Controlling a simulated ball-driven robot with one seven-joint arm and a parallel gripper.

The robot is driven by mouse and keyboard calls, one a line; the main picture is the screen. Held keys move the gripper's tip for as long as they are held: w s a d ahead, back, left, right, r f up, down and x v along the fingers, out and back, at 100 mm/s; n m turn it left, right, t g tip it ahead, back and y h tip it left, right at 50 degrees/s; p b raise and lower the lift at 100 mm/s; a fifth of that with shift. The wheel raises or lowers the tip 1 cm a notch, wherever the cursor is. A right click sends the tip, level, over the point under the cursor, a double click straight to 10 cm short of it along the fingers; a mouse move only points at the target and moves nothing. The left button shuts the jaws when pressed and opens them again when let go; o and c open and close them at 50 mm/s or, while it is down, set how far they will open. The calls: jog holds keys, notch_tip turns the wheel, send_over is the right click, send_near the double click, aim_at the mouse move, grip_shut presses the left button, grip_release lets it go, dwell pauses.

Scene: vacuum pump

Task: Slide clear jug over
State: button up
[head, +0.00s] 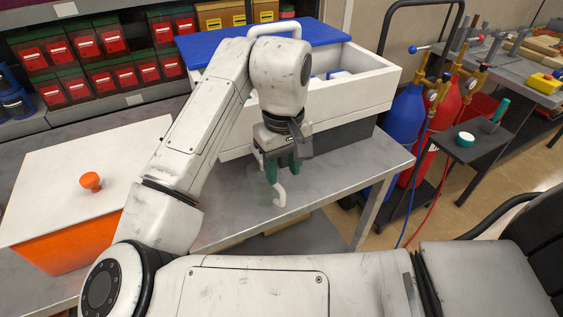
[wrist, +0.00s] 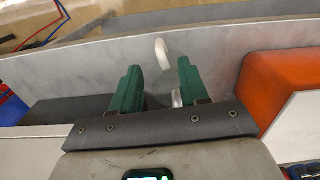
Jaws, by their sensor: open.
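The clear jug (head: 262,192) stands on the grey metal table and is so see-through that its body barely shows. Its pale curved handle (head: 280,190) is the plainest part, on the jug's right side. My gripper (head: 282,168), with two green fingers, points down just above the handle. In the wrist view my gripper (wrist: 160,66) is open, and the white handle (wrist: 162,52) shows in line with the gap between the fingertips. A small pale piece shows low between the fingers. I cannot tell whether the fingers touch the jug, and its outline is hidden there.
A white bin (head: 350,97) with a blue lid (head: 215,46) stands behind the jug. An orange box (head: 45,252) with a white lid and orange knob (head: 91,181) is at the left. The grey table (head: 335,174) is bare right of the jug, up to its edge.

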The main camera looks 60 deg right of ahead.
aim_at(283, 199)
notch_tip(283, 199, down, 10)
jog(key=shift+f, duration=0.1)
dwell(0.4)
grip_shut()
dwell(0.3)
grip_release()
notch_tip(283, 199, up, 11)
dwell(0.8)
